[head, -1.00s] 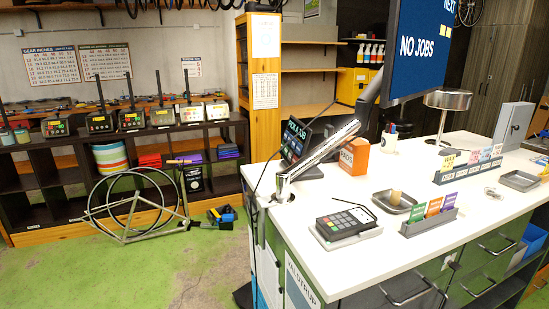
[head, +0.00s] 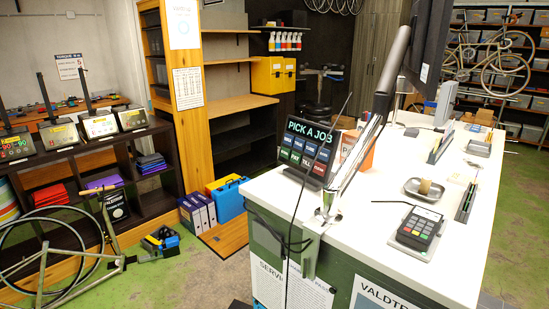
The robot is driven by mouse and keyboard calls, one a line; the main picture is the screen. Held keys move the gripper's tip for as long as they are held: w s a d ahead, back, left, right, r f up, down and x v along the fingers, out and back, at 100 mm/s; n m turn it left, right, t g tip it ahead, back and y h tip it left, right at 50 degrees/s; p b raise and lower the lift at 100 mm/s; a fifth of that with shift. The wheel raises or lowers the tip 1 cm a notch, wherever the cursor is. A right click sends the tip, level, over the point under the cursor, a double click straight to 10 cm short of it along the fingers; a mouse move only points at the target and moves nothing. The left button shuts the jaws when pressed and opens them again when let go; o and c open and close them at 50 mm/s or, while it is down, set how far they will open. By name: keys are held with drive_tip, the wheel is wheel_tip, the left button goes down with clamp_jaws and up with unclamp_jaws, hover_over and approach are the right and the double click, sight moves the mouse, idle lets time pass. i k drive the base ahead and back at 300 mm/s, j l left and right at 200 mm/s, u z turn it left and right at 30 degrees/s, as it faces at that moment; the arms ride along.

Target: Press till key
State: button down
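A dark touch screen (head: 306,150) stands tilted on the white counter near its left end, headed "PICK A JOB". It shows two rows of small coloured keys. A black cable and a thin dark line cross in front of the screen. A card terminal (head: 418,228) with a number pad lies on the counter to the right. My gripper is not in view.
A chrome monitor arm (head: 345,175) rises from the counter's left edge beside the screen. A metal dish (head: 425,188) sits behind the terminal. A bicycle frame (head: 75,255), blue box (head: 229,199) and binders are on the floor at left. Green floor is open right of the counter.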

sight(307, 162)
drive_tip(key=i+j, duration=0.15)
drive_tip(key=j, duration=0.25)
drive_tip(key=i+j+z, duration=0.1)
drive_tip(key=j, duration=0.3)
drive_tip(key=i+j, duration=0.2)
drive_tip(key=j, duration=0.2)
drive_tip(key=i+j+z, duration=0.1)
drive_tip(key=j, duration=0.3)
drive_tip(key=i+j, duration=0.15)
drive_tip(key=j, duration=0.3)
drive_tip(key=i+z, duration=0.25)
drive_tip(key=i, duration=0.55)
